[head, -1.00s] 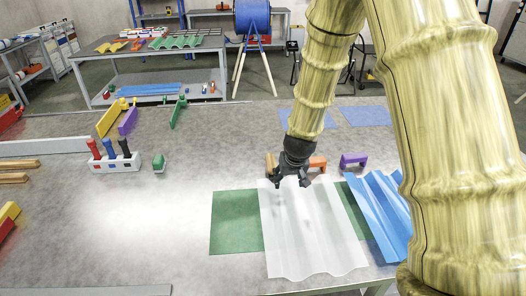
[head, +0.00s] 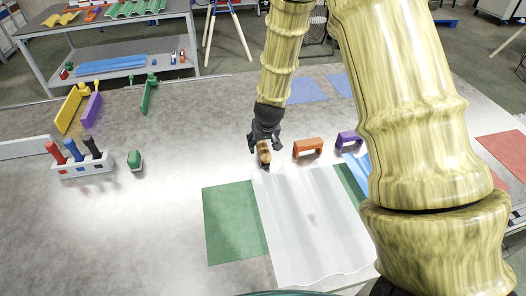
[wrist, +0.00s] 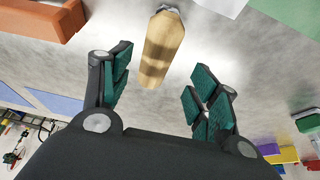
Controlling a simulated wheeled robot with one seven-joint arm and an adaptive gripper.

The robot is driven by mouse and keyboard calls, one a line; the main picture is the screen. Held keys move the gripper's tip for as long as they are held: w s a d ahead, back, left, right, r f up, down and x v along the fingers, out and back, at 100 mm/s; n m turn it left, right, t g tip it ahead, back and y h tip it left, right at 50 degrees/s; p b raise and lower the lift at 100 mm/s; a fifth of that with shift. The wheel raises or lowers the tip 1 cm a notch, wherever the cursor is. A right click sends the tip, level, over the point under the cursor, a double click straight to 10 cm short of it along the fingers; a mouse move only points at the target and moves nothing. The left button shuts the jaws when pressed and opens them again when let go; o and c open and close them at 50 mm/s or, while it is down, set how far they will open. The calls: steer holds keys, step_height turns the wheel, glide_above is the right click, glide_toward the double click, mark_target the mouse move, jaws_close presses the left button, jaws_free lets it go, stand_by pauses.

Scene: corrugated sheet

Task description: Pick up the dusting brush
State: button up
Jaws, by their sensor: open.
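The dusting brush appears to be the small tan wooden-handled piece (head: 264,157) just beyond the far left corner of the clear corrugated sheet (head: 312,225). In the wrist view its rounded handle (wrist: 164,48) points toward my gripper, with a dark and pale end at the top edge; bristles cannot be made out. My gripper (head: 266,147) is directly over it, pointing down. In the wrist view the open green-padded fingers (wrist: 160,66) stand either side of the handle, with gaps on both sides. I cannot tell their exact height above it.
An orange bracket (head: 308,147) stands close to the right of the brush, with a purple one (head: 349,139) beyond. A green mat (head: 230,222) lies partly under the sheet. A white holder (head: 82,168) with coloured handles stands left.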

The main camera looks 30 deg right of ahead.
mark_target(264, 148)
steer(key=shift+d+p+x, duration=0.15)
steer(key=shift+p+x, duration=0.35)
steer(key=shift+x, duration=0.75)
steer(key=shift+d+p+x, duration=0.15)
steer(key=shift+p+x, duration=0.3)
steer(key=shift+x, duration=0.8)
steer(key=shift+f, duration=0.6)
steer(key=shift+f, duration=0.25)
steer(key=c, duration=1.2)
steer(key=shift+r, duration=0.1)
steer(key=shift+r+b, duration=1.05)
steer(key=shift+r, duration=4.15)
